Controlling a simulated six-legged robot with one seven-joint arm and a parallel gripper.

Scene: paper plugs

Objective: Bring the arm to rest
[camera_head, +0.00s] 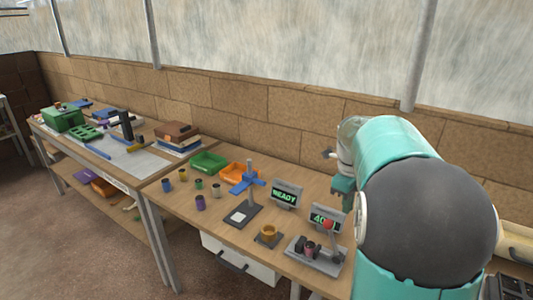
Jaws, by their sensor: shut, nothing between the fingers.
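My teal and grey arm fills the right side of the view, with its large dark round joint close to the camera. The arm bends back toward the wall, over the right end of the near table (222,219). My gripper (343,190) is small and partly hidden by my own arm, above and behind the display reading "40". It is shut and holds nothing. Its fingertips are hard to make out.
A press with a blue handle (248,181), a "READY" display (286,195), a lever device with a red knob (317,254), several small cups, a green tray (208,163) and an orange tray (235,171) stand on the table. A second table (150,174) is at left.

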